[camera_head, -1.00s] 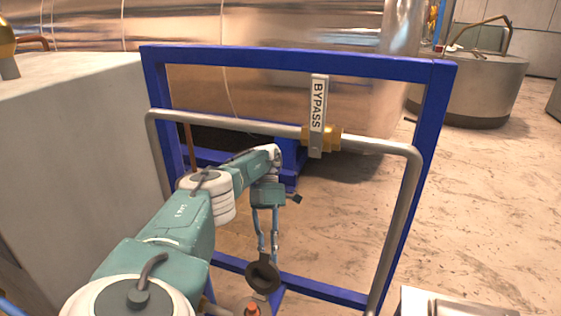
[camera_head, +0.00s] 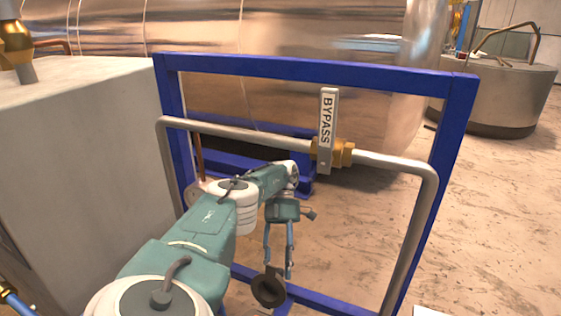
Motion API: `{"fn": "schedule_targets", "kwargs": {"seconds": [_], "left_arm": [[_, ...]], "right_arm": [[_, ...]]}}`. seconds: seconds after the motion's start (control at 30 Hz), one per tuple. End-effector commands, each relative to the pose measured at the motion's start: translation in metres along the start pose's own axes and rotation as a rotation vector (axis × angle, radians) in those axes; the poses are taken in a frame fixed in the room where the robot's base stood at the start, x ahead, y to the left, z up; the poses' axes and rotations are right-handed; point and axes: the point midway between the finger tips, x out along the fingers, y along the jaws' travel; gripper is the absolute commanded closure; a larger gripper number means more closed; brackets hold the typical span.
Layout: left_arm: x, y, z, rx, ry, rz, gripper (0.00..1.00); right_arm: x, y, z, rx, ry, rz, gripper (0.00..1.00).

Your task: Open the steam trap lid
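The steam trap lid (camera_head: 268,290) is a dark round piece with a short tab at its top. It shows its round face to me at the bottom middle of the head view, low inside the blue frame. My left gripper (camera_head: 279,270) points down just above it. Its two blue-grey fingers stand apart, with the lid's tab close to the left fingertip; I cannot tell whether they touch. The trap body below the lid is mostly cut off by the picture's lower edge.
The blue frame (camera_head: 310,68) surrounds my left gripper. A grey pipe (camera_head: 395,163) crosses it, with a brass valve (camera_head: 343,153) and a BYPASS handle (camera_head: 328,125). A grey block (camera_head: 85,150) stands at left. The floor at right is open.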

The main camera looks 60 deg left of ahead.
Motion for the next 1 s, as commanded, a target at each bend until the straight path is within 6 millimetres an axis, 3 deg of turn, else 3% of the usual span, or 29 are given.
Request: {"fn": "schedule_targets", "kwargs": {"seconds": [0.23,0.7,1.0], "left_arm": [[-0.009,-0.005,-0.003,0.001,-0.004,0.002,0.57],[-0.058,-0.047,-0.026,0.001,0.000,-0.001,0.57],[-0.070,-0.058,-0.032,0.000,0.003,-0.002,0.57]], "right_arm": [[-0.001,0.008,0.001,-0.002,-0.002,0.009,0.60],[-0.002,0.007,0.003,-0.001,-0.004,0.008,0.60],[-0.002,0.007,0.003,-0.001,-0.004,0.008,0.60]]}}
